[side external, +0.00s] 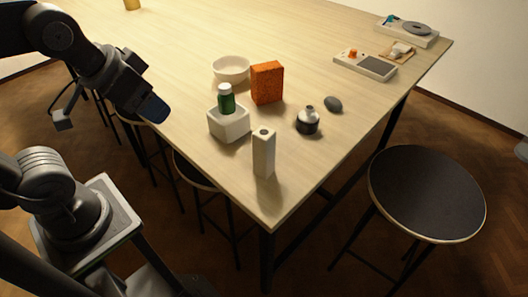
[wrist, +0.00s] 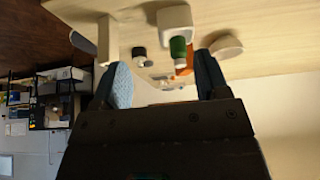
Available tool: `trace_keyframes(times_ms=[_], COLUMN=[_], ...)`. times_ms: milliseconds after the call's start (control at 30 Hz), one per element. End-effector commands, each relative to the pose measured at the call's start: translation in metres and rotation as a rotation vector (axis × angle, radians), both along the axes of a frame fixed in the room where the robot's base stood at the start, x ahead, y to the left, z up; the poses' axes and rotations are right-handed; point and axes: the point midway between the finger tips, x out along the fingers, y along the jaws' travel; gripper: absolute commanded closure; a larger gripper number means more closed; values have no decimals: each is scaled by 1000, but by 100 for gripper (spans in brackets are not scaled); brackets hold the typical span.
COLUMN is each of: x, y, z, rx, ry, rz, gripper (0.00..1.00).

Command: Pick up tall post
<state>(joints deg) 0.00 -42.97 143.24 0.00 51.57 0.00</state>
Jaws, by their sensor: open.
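The tall post (side external: 264,155) is a pale square column with a dark spot on its top. It stands upright near the table's front corner. In the wrist view the pale post (wrist: 108,40) shows upside down at upper left, partly behind a finger. My gripper (side external: 153,109) is at the left, above the table's left edge and well apart from the post. In the wrist view my gripper (wrist: 162,78) has its blue fingers spread, with nothing held between them.
A white square pot (side external: 229,124) with a green bottle (side external: 226,99) stands left of the post. Behind are a white bowl (side external: 230,68), an orange block (side external: 267,82), a dark-and-white small jar (side external: 308,122) and a grey stone (side external: 333,104). Stools stand around the table (side external: 190,30).

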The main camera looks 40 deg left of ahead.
Motion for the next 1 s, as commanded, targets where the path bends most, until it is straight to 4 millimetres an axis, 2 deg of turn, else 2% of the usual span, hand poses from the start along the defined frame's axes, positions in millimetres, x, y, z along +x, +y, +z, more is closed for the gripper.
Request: trace_keyframes(times_ms=[167, 333, 500, 700, 833, 1000], x=[5, 32, 75, 121, 139, 148], y=[-2, -19, -51, -98, -122, -137], z=[4, 21, 36, 35, 28, 22], rx=[13, 92, 199, 292, 326, 343], ry=[14, 101, 218, 334, 381, 407], rz=[-36, -266, -630, -1047, -1244, -1365], gripper=[32, 32, 32, 32, 32, 32])
